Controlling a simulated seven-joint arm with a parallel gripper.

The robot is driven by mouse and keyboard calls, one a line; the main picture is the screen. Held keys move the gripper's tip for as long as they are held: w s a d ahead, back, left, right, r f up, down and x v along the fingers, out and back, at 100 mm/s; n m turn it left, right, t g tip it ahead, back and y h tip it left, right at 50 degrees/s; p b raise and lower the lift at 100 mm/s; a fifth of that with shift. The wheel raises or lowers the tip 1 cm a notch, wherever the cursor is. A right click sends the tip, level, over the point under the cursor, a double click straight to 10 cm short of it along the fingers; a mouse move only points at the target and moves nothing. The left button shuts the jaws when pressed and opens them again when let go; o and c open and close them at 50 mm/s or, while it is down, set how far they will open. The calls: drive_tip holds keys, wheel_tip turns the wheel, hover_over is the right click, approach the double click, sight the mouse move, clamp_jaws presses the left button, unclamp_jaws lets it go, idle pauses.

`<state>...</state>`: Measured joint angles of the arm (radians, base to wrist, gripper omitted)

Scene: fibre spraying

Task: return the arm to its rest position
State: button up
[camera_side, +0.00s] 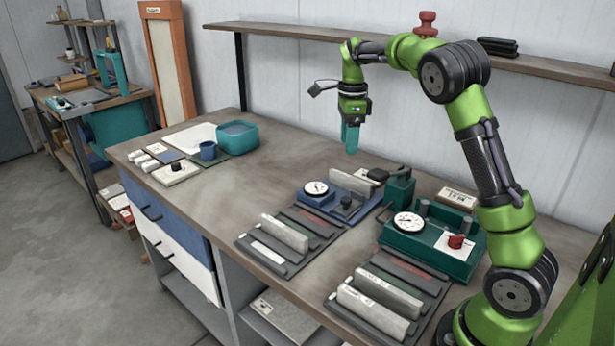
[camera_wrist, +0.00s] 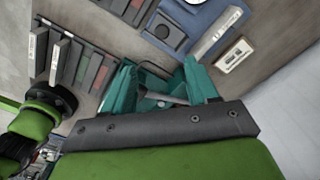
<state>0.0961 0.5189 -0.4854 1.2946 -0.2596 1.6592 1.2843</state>
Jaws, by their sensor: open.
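My gripper (camera_side: 350,150) hangs below the raised arm in the side view, with its teal fingers pointing down. It is above the back part of the workbench (camera_side: 290,150), apart from the things on it. In the wrist view my gripper (camera_wrist: 162,82) shows its two teal fingers spread apart at the bottom middle, with nothing clearly held between them. Part of what lies between and behind the fingers is hard to make out. My green arm bends up and over from the right.
A blue dial device (camera_side: 315,192), a green dial device (camera_side: 430,240) and slotted racks (camera_side: 290,240) with bars stand on the bench. A teal tub (camera_side: 237,137) stands at the back left. A wall shelf (camera_side: 300,33) runs behind the arm. The bench middle left is clear.

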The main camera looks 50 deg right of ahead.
drive_tip(key=s+a+r+n+t+y, duration=0.2)
drive_tip(key=s+a+n+t, duration=0.5)
drive_tip(key=s+a+n, duration=1.3)
drive_tip(key=a+r+n, duration=0.1)
drive_tip(key=a+n, duration=0.1)
drive_tip(key=n, duration=0.1)
drive_tip(key=shift+a+r, duration=0.15)
drive_tip(key=shift+a, duration=0.05)
drive_tip(key=shift+o, duration=0.3)
